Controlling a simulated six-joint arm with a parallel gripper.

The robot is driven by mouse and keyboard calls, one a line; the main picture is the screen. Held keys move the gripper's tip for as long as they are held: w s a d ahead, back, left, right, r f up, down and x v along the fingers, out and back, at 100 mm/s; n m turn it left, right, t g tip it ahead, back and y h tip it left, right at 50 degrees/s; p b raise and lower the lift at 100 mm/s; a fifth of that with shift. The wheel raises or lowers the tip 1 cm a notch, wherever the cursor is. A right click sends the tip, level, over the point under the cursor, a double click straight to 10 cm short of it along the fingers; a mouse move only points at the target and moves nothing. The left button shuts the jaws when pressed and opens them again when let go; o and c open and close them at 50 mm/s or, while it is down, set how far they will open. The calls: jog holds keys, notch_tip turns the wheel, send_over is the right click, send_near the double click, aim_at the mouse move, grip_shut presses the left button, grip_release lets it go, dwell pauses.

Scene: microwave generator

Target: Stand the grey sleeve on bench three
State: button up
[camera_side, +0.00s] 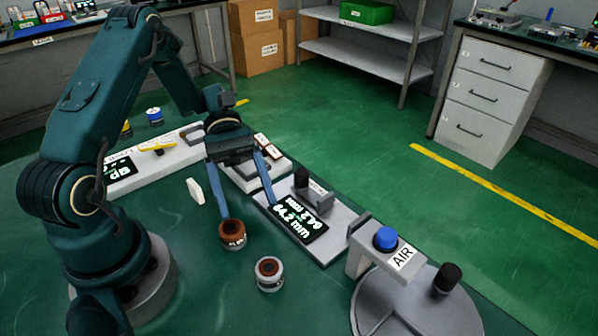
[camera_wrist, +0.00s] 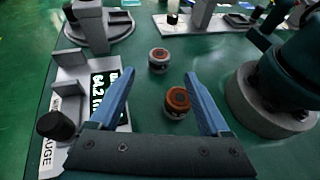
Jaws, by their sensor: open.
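A short grey round piece with a brown centre (camera_side: 269,273) stands on the green table; it looks like the grey sleeve. It also shows in the wrist view (camera_wrist: 158,61), beyond the brown piece. A brown round piece (camera_side: 232,236) stands beside it, and in the wrist view (camera_wrist: 177,101) it lies between my spread fingers. My gripper (camera_side: 249,212) is open and empty, its left finger in the side view close to the brown piece; I cannot tell if they touch. A station with a "64.2 mm" display (camera_side: 300,224) stands right of my gripper. No bench-three label is readable.
A station marked AIR (camera_side: 402,258), with a blue button and round base, stands at the right. A long white unit with a "dB" display (camera_side: 120,172) is at the left. Front table space looks clear.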

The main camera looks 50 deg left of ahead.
jog(key=shift+v, duration=1.3)
jog(key=shift+d+r+m+y, duration=0.15)
jog(key=shift+r+m+y, duration=0.15)
jog(key=shift+y, duration=0.1)
jog(key=s+d+r+m+t+y, duration=0.3)
jog(key=s+r+m+t+y, duration=0.2)
jog(key=r+m+t+y, duration=0.3)
jog(key=m+t+y, duration=0.1)
jog(key=m+y, duration=0.3)
jog(key=m, duration=0.1)
jog(key=shift+s+d+r+m+t, duration=0.25)
jog(key=shift+s+r+m+t, duration=0.15)
